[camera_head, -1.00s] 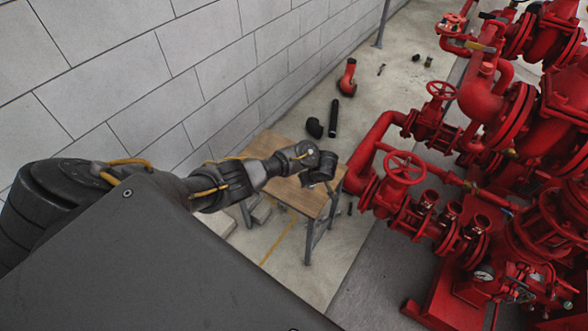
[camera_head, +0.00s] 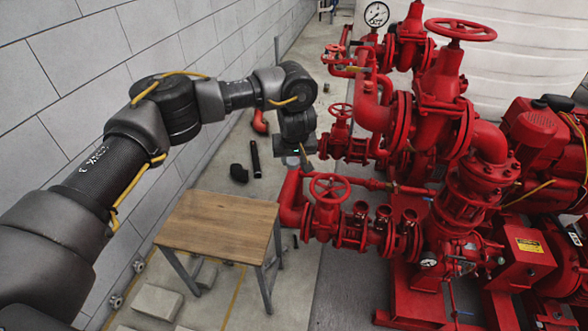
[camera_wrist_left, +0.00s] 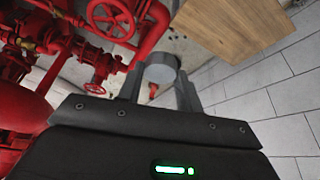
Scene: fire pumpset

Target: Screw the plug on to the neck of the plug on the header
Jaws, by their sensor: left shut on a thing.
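My left gripper (camera_head: 300,159) hangs at the end of the raised arm, beyond the wooden table and above the elbow of the red pipe. In the left wrist view its fingers (camera_wrist_left: 160,84) are shut on a grey round plug (camera_wrist_left: 161,72). The plug is clear of the pipework. The red header (camera_head: 378,234) carries several short upright necks (camera_head: 383,212), to the right of and nearer than my gripper. They look open at the top. Which neck fits the plug I cannot tell. My right gripper is not in view.
The bare wooden table (camera_head: 215,226) stands left of the header; it also shows in the left wrist view (camera_wrist_left: 235,25). A red handwheel (camera_head: 328,187) rises beside the necks. Black pipe pieces (camera_head: 239,173) lie on the floor. A block wall runs along the left.

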